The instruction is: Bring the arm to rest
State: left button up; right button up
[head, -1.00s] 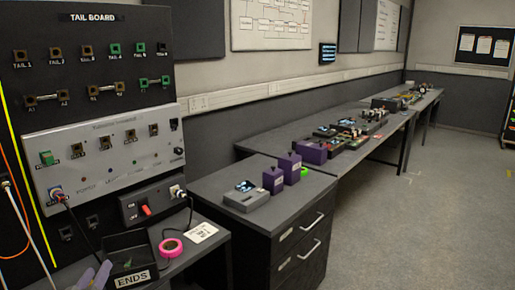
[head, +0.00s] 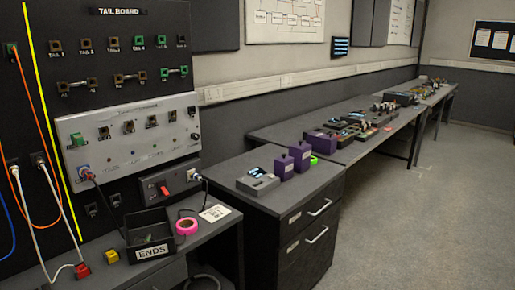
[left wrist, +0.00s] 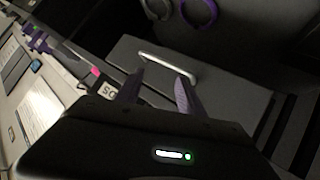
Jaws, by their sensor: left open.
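My left gripper (left wrist: 158,92) shows in the left wrist view with two purple fingers spread apart and nothing between them. Beyond the fingers is a grey drawer front with a pale bar handle (left wrist: 168,67); I cannot tell how far away it is. Neither gripper shows in the head view now. My right gripper is in no current view.
The tail board (head: 119,28) stands at the left above a bench with a black ENDS tray (head: 133,236) and pink tape (head: 186,226). A drawer cabinet (head: 290,240) and long benches (head: 290,130) run along the wall. The floor (head: 420,230) at right is clear.

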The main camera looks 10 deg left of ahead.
pick_arm(q)
jog(key=s+d+f+m+g+h, duration=0.1)
jog(key=s+d+f+g+h, duration=0.15)
jog(key=s+d+f, duration=0.55)
jog(key=s+d+f+m+g+h, duration=0.15)
jog(key=d+f+g, duration=0.25)
jog(key=d+f, duration=0.55)
jog(key=s+d+f+m+g+h, duration=0.1)
jog(key=s+d+g, duration=0.1)
jog(key=s+d, duration=0.5)
jog(key=s+d+m+g+h, duration=0.1)
jog(key=s+d+m+g, duration=0.1)
jog(key=s+d, duration=0.4)
jog(key=d, duration=0.5)
jog(key=shift+s+d+f+h, duration=0.4)
